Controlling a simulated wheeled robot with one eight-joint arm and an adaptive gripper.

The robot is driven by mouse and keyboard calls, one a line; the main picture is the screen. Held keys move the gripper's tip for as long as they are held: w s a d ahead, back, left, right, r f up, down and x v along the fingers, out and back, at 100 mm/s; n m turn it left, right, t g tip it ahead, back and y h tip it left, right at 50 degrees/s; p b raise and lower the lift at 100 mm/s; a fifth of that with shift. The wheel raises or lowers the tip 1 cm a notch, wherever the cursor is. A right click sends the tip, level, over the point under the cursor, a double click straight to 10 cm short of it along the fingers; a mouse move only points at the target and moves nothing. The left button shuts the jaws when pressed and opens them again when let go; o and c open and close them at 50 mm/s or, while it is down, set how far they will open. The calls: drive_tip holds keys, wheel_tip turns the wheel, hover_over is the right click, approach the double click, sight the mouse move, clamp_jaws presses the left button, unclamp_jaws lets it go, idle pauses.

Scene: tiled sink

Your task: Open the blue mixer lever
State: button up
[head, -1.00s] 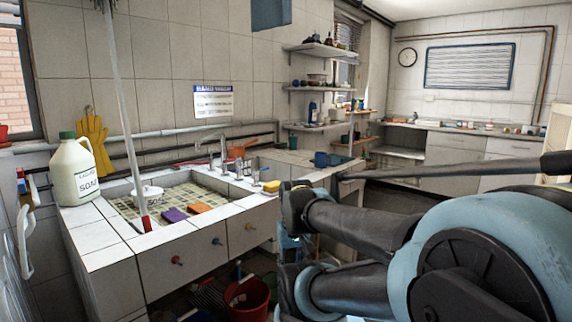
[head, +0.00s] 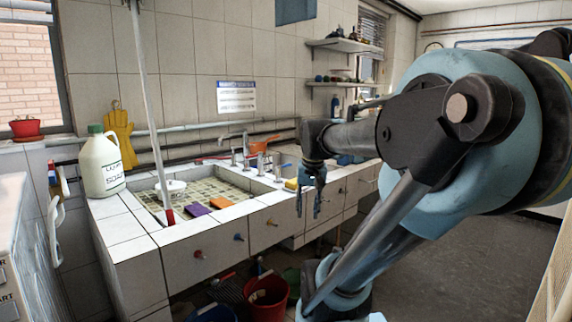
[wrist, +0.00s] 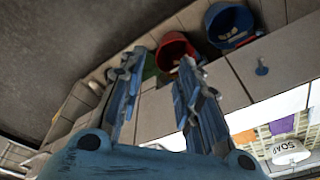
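A small blue lever (head: 286,166) shows on the rightmost tap at the right end of the sink counter in the head view. It is small there, and its exact position is hard to tell. I cannot make it out in the wrist view. My gripper (head: 308,212) points down in front of the counter's front face, to the right of and nearer than the blue lever, apart from it. In the wrist view my gripper (wrist: 160,62) has its two fingers apart with nothing between them.
The tiled sink (head: 130,225) holds a purple sponge (head: 195,210) and an orange sponge (head: 221,202). A soap jug (head: 104,167) stands at its left. A red bucket (head: 266,292) is on the floor below. Coloured knobs (head: 238,237) stick out of the front. Floor space is free at right.

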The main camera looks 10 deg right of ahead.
drive_tip(key=w+r+m, duration=0.2)
drive_tip(key=w+r, duration=0.5)
drive_tip(key=w, duration=0.3)
drive_tip(key=w+r+m, duration=0.2)
drive_tip(key=w+r, duration=0.5)
drive_tip(key=w, duration=0.3)
wheel_tip(320, 180, up, 5)
drive_tip(key=m+y, duration=0.1)
drive_tip(key=m, duration=0.3)
hover_over(287, 165)
drive_tip(key=s+d, duration=0.2)
drive_tip(key=x, duration=1.1)
drive_tip(key=s+x, duration=0.1)
drive_tip(key=x, duration=0.4)
drive_tip(key=shift+w+a+f, duration=0.1)
drive_tip(key=shift+f, duration=0.25)
clamp_jaws()
